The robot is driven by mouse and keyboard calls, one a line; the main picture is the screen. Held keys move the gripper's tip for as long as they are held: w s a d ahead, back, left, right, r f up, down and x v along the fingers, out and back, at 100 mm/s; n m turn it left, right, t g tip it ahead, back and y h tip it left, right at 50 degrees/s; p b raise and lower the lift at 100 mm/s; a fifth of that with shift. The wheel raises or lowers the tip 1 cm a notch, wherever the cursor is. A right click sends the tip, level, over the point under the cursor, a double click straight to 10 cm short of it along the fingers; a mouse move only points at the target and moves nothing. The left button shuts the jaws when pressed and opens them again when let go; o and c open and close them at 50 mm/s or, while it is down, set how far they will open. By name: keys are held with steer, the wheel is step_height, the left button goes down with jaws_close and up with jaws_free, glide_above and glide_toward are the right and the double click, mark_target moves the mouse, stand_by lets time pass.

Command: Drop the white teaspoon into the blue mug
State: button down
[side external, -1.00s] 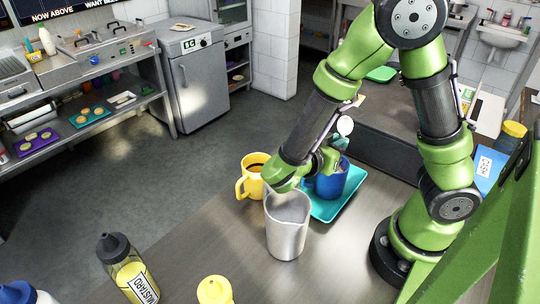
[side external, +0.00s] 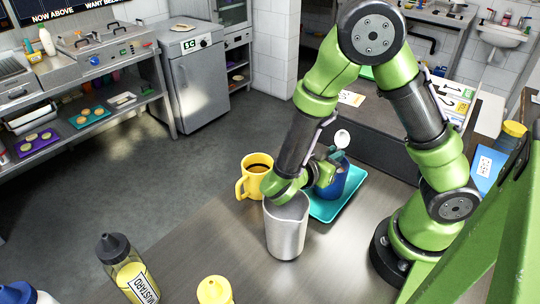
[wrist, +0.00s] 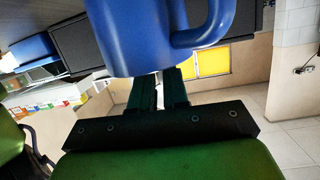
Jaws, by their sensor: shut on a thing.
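The white teaspoon (side external: 342,138) shows in the side view as a pale round bowl end sticking up above the blue mug. The rest of it is hidden. My gripper (side external: 335,157) is shut on the teaspoon, close by the mug's top. The blue mug (side external: 333,184) stands on a teal tray, partly hidden by my wrist. In the wrist view the blue mug (wrist: 140,38) fills the top centre, its handle to the right.
A grey metal jug (side external: 286,230) stands in front of the mug, close under my wrist. A yellow mug (side external: 257,178) with dark drink stands to its left. The teal tray (side external: 322,213) lies under the blue mug. A mustard bottle (side external: 134,272) stands at the front left.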

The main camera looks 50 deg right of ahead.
steer(key=shift+s+a+f+n, duration=0.1)
steer(key=shift+s+f+n, duration=0.15)
steer(key=shift+f, duration=0.2)
steer(key=shift+s+a+f+n, duration=0.1)
steer(key=shift+f+n, duration=0.15)
steer(key=shift+f, duration=0.2)
steer(key=c, duration=1.1)
jaws_free()
steer(key=shift+o, duration=0.2)
steer(key=w+a+r+m, duration=0.1)
steer(key=a+r, duration=0.2)
steer(key=a, duration=0.4)
steer(key=shift+a+r, duration=0.25)
steer(key=shift+r, duration=0.1)
